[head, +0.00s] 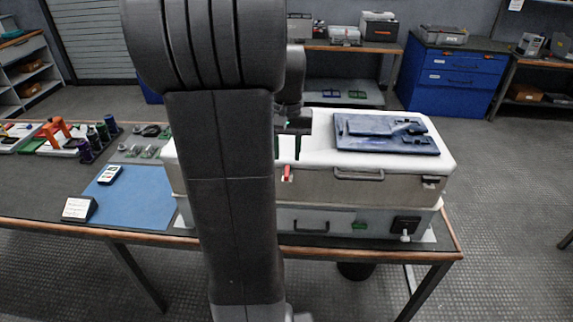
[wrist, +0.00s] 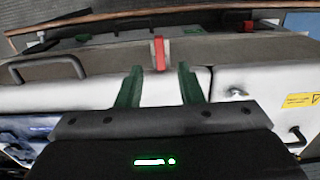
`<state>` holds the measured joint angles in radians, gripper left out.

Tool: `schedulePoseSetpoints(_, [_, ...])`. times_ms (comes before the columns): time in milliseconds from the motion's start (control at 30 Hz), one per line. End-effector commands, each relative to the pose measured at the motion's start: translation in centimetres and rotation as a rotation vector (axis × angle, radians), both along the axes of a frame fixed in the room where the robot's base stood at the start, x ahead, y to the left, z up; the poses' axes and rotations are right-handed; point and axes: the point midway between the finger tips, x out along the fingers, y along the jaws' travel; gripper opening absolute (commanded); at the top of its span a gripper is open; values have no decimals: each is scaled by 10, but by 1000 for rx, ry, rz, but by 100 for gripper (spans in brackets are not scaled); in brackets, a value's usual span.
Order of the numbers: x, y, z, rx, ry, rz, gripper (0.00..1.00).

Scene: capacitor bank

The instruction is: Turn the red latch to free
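The red latch (head: 287,172) is on the front face of the beige-and-white case (head: 318,186), near the top edge and left of a grey handle. In the wrist view the red latch (wrist: 160,53) stands upright in a pale bracket, just beyond the fingertips. My gripper (wrist: 158,75) has two green fingers spread apart with nothing between them. In the head view my gripper (head: 287,148) hangs over the case's top edge just above the latch, partly hidden by my arm. I see no contact with the latch.
A dark blue plate (head: 385,145) lies on the case top, right of my gripper. A grey handle (head: 358,175) sticks out of the front face. A blue mat (head: 135,195) and small parts lie on the table to the left. Free floor lies in front of the table.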

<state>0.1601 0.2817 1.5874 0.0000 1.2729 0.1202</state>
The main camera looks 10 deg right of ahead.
Motion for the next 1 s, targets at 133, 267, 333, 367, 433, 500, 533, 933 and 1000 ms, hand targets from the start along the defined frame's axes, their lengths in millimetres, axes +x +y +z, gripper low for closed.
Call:
schedulePoseSetpoints(133, [-1,0,-27,0,5,0,34])
schedulePoseSetpoints(267, [0,0,-42,1,2,0,34])
schedulePoseSetpoints(333, [0,0,-47,0,1,0,34])
schedulePoseSetpoints(367, [0,0,-48,0,1,0,34])
schedulePoseSetpoints(433, [0,0,-50,0,0,0,34])
schedulePoseSetpoints(500, [0,0,-51,0,-1,0,34])
schedulePoseSetpoints(533, [0,0,-51,0,-1,0,34])
schedulePoseSetpoints(933, [0,0,-51,0,-1,0,0])
schedulePoseSetpoints(1000, [0,0,-51,0,-1,1,0])
